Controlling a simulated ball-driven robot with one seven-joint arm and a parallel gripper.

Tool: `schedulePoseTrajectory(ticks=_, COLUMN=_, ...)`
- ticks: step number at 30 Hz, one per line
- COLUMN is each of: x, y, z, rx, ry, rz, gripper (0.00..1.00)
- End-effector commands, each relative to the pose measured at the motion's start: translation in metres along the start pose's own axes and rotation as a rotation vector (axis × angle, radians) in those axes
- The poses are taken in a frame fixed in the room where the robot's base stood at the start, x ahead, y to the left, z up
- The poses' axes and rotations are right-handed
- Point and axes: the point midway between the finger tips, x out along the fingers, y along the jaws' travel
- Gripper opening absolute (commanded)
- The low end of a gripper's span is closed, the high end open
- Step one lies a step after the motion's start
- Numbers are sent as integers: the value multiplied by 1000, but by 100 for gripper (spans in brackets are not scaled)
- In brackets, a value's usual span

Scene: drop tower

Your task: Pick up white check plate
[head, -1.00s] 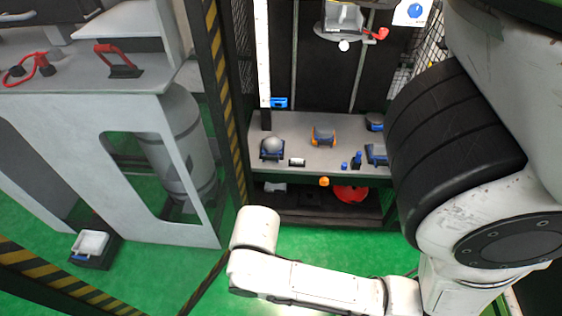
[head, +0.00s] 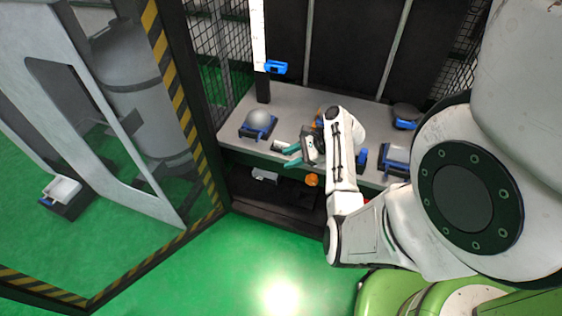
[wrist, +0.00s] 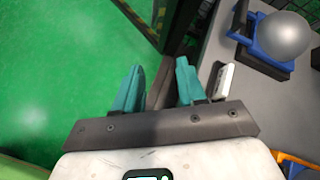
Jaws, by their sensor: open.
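The white check plate (wrist: 226,81) is a small pale block standing at the front edge of the grey shelf. In the wrist view it is just right of my right finger and partly hidden behind the finger mount. In the head view only a bit of it (head: 278,146) shows beside my fingertips. My gripper (wrist: 159,70) has two teal fingers spread apart with nothing between them. In the head view my gripper (head: 288,157) reaches to the shelf's front edge, with the plate outside the fingers. I cannot tell whether a finger touches it.
A grey ball on a blue holder (head: 257,122) stands left of the plate on the grey shelf (head: 310,101). An orange part (wrist: 297,162) is near my gripper's right. A striped post (head: 180,95) stands left. Green floor is open in front.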

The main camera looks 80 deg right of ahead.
Motion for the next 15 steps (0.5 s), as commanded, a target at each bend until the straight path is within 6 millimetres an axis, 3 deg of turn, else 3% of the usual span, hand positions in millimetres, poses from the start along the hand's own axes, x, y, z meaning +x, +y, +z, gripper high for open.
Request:
schedulePoseTrajectory(ticks=1, x=-3, y=-13, z=-30, rx=111, ry=-40, rz=-71, gripper=40)
schedulePoseTrajectory(ticks=6, x=-34, y=-47, z=-69, rx=377, ry=-170, rz=-220, gripper=40)
schedulePoseTrajectory(ticks=10, x=-46, y=-58, z=-80, rx=465, ry=-224, rz=-268, gripper=40)
schedulePoseTrajectory(ticks=15, x=-30, y=-66, z=-79, rx=484, ry=-236, rz=-275, gripper=40)
